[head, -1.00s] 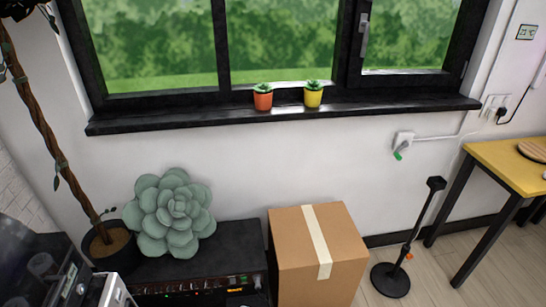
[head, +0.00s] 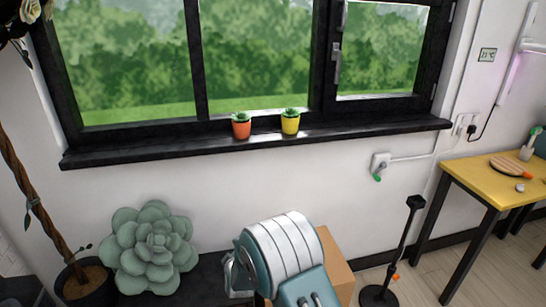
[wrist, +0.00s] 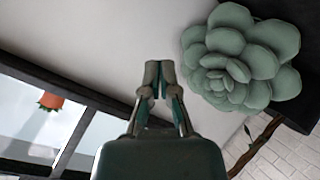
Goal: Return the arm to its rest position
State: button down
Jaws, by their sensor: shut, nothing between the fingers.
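My gripper (wrist: 158,68) shows in the middle of the wrist view, with its fingertips together and nothing between them. It hangs in free air, touching nothing that I can see. In the head view, a teal and white part of my arm rises at the bottom centre, in front of the cardboard box (head: 338,268). The gripper's fingers are hard to make out there. In the wrist view, the large green succulent cushion (wrist: 232,62) lies to the right of the gripper, apart from it.
The black window sill (head: 340,133) bears an orange pot (head: 241,129) and a yellow pot (head: 290,125). The succulent cushion (head: 150,250) sits on a dark low cabinet at lower left, beside a potted tree (head: 85,287). A black stand (head: 402,250) and yellow table (head: 470,180) are at right.

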jog(key=s+d+r+m+g, duration=0.1)
jog(key=s+d+r+m, duration=0.1)
jog(key=s+d+r, duration=0.45)
jog(key=s+d+r+m+g, duration=0.15)
jog(key=d+r, duration=0.25)
jog(key=r, duration=0.5)
jog(key=s+d+r+m+g, duration=0.1)
jog(key=s+d+r+m, duration=0.15)
jog(key=d+r, duration=0.4)
jog(key=s+d+r+m+h, duration=0.1)
jog(key=s+d+r+m, duration=0.1)
jog(key=s, duration=0.6)
jog(key=s+d+r+m+g+h, duration=0.1)
jog(key=s+d+r, duration=0.1)
jog(key=s+d, duration=0.3)
jog(key=s+d+r+m+g+h, duration=0.1)
jog(key=s+d+r+m, duration=0.1)
jog(key=s, duration=1)
jog(key=shift+s+d+r+m, duration=0.3)
jog(key=shift+d+r, duration=0.2)
jog(key=shift+d, duration=0.5)
jog(key=shift+d+g, duration=0.1)
jog(key=shift+g, duration=0.15)
